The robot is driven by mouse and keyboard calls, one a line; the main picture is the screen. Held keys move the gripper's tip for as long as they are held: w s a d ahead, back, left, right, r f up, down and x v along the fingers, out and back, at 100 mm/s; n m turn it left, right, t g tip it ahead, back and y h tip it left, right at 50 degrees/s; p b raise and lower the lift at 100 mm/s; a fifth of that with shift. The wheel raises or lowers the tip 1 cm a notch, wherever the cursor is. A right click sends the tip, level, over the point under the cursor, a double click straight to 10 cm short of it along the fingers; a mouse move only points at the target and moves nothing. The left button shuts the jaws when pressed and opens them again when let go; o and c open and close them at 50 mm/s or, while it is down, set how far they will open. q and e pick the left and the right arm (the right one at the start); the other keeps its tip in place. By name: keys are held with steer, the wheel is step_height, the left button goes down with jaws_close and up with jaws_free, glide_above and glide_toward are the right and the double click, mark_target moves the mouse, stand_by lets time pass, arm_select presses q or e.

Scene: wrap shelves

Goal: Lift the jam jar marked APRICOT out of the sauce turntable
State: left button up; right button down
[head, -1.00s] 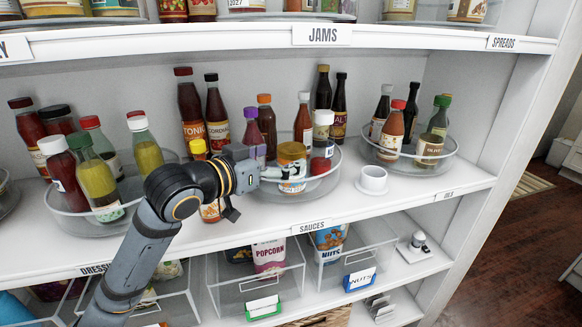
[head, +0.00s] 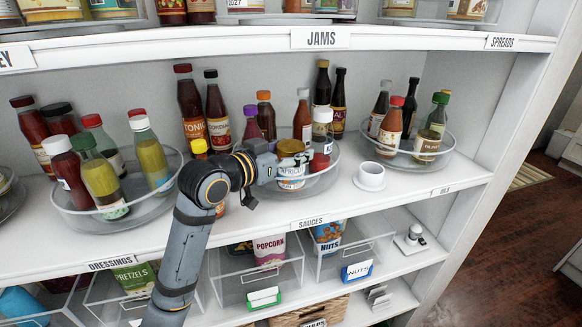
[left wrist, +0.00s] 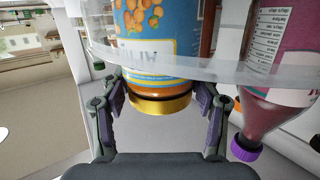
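The APRICOT jam jar (head: 291,171) has a gold lid and a blue-and-white label. It stands in the clear sauce turntable (head: 318,183), at its front left. In the left wrist view, which is upside down, the jar (left wrist: 160,35) shows apricots on its label, and the turntable's clear rim (left wrist: 220,70) crosses in front of it. My left gripper (left wrist: 160,105) is open, with one finger on each side of the gold lid. The gaps are narrow, and I cannot tell whether the pads touch. In the head view the left gripper (head: 277,167) is at the jar. My right gripper is not in view.
Several sauce bottles crowd behind the jar; a purple-capped bottle (left wrist: 265,120) is close beside my finger. A yellow-capped bottle (head: 198,148) stands left, partly behind my arm. A white cup (head: 370,175) stands on the shelf to the right. The JAMS shelf edge (head: 321,39) is above.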

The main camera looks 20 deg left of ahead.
arm_select(q)
steer(key=c, duration=0.9)
steer(key=shift+r, duration=0.15)
step_height(320, 180, up, 10)
steer(key=shift+f+b, duration=0.1)
steer(key=shift+b, duration=0.25)
